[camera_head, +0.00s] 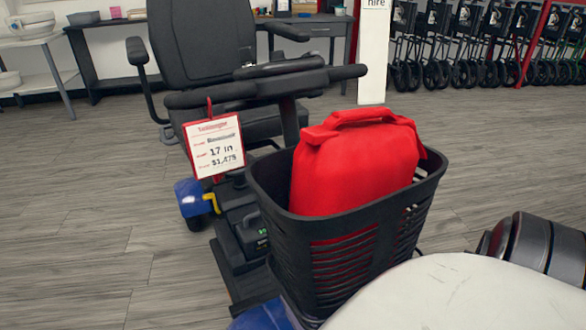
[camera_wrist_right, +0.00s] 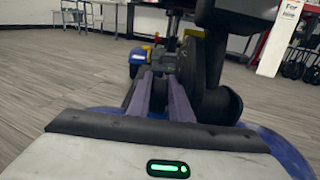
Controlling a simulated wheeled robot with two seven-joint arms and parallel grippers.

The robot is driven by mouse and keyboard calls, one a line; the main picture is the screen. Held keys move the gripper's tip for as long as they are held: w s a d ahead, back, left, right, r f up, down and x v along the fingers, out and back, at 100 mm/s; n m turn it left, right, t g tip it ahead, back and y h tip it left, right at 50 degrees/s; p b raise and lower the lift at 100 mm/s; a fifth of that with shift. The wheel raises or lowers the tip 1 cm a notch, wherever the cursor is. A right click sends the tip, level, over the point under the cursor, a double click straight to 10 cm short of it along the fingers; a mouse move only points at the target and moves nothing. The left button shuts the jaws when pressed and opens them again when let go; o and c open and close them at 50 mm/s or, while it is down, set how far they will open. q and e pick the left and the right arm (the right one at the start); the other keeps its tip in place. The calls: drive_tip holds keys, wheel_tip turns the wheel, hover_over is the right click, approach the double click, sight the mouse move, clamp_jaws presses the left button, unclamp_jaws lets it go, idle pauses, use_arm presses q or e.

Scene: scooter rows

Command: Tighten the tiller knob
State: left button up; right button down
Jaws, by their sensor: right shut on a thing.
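The blue-and-black scooter's tiller (camera_head: 290,118) rises behind its front basket, with the handlebar (camera_head: 265,85) on top. In the right wrist view the dark tiller column (camera_wrist_right: 213,50) stands right of centre. A dark round knob (camera_wrist_right: 189,64) sits on its left side, by the tips of my right gripper (camera_wrist_right: 168,76). The fingers are close together and shut on the knob; the contact itself is partly hidden. In the head view the basket hides the knob and right gripper. My left gripper is not in view.
A black basket (camera_head: 262,190) holding a red bag (camera_head: 355,165) covers the lower tiller. A price card (camera_head: 214,146) hangs from the handlebar. The seat (camera_head: 203,45) is behind. Folded wheeled frames (camera_head: 465,45) line the back right. Floor at left is clear.

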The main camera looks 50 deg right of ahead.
drive_tip(key=c, duration=1.6)
unclamp_jaws()
